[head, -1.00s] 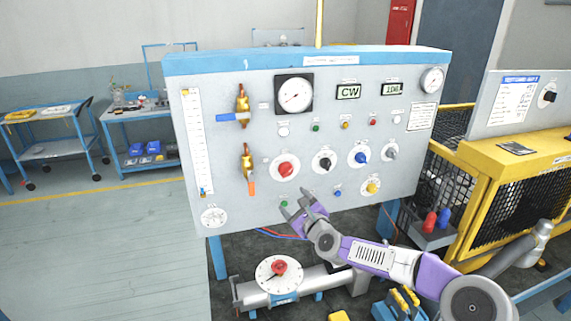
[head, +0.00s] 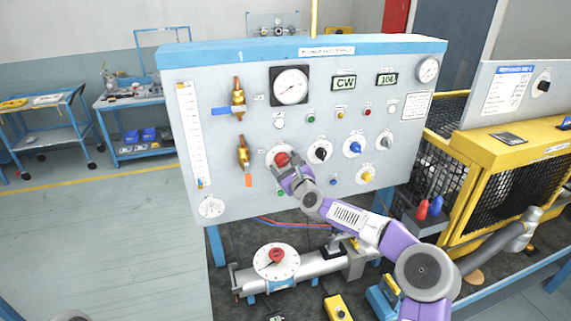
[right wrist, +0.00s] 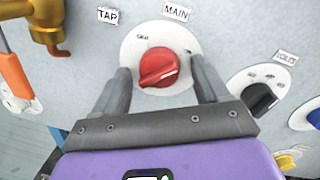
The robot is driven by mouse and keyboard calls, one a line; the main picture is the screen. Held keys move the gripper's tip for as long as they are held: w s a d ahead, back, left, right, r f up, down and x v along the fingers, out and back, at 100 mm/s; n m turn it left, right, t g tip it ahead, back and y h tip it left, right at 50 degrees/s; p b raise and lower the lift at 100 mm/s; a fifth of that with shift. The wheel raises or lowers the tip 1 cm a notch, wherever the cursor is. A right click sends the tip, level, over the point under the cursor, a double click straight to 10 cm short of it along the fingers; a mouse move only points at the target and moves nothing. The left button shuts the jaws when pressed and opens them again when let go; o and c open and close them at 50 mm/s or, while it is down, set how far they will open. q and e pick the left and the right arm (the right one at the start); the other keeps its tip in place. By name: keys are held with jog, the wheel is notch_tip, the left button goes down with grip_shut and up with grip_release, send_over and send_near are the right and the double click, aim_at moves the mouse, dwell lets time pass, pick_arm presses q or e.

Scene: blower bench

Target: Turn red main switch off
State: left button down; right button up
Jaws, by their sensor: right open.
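The red main switch (right wrist: 159,68) is a round red knob on a white disc, under a label reading MAIN, in the right wrist view. In the head view the red knob (head: 281,158) sits on the grey panel (head: 225,150), partly covered by my gripper. My right gripper (right wrist: 162,85) is open, with one finger on each side of the knob's lower part. I cannot tell whether the fingers touch it. My left gripper is not in view.
A black knob (head: 320,151) and a blue knob (head: 355,147) are to the right of the red one. A brass valve with an orange handle (head: 248,180) is close on the left.

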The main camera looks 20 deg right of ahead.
jog(key=shift+c, duration=0.3)
jog(key=c, duration=0.9)
jog(key=shift+c, duration=0.2)
